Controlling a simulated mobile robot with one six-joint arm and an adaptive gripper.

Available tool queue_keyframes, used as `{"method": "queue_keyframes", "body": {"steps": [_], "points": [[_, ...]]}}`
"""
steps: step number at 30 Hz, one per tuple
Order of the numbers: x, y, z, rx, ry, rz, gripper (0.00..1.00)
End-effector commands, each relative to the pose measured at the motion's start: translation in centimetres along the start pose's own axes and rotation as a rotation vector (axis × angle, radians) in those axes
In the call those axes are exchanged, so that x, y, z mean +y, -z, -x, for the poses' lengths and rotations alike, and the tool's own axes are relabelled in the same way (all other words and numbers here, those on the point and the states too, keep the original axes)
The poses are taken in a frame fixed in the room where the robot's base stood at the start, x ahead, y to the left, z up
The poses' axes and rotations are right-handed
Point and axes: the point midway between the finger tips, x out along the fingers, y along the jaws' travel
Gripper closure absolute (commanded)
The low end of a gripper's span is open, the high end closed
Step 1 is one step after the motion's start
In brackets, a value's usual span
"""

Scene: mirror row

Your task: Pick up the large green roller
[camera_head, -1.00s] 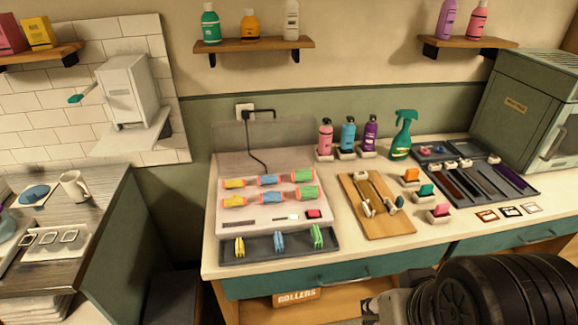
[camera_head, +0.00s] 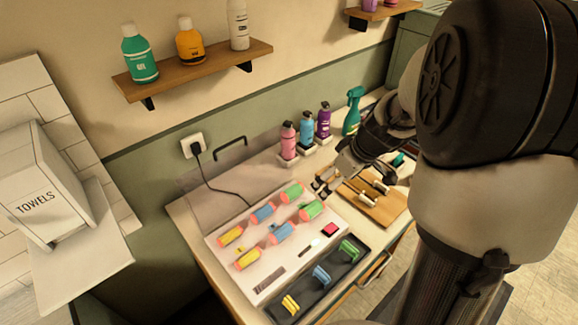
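Two green rollers with pinkish-orange ends lie on the white roller case at its right end. The back green roller (camera_head: 291,193) and the front green roller (camera_head: 312,210) lie at the end of their rows; the front one looks slightly larger. My gripper (camera_head: 321,187) hangs just beyond the two green rollers, to their upper right, fingers pointing down-left. Its fingers look apart with nothing between them. I cannot tell its exact height above the case.
Blue rollers (camera_head: 263,213) and yellow rollers (camera_head: 231,236) share the case (camera_head: 222,263). A dark tray (camera_head: 337,274) with clips lies in front. Pink, blue and purple bottles (camera_head: 289,140) stand behind my gripper. A wooden board (camera_head: 385,206) lies to the right. A cord (camera_head: 222,190) runs behind the case.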

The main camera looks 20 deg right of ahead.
Motion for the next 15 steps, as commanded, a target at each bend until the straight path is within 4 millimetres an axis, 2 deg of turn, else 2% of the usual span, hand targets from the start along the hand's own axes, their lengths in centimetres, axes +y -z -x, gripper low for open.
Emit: {"method": "queue_keyframes", "body": {"steps": [9,15], "points": [[-0.1,-0.3,-6.7,-0.004,0.006,0.003,0.13],[-0.1,-0.2,-10.5,-0.003,0.003,0.003,0.13]]}}
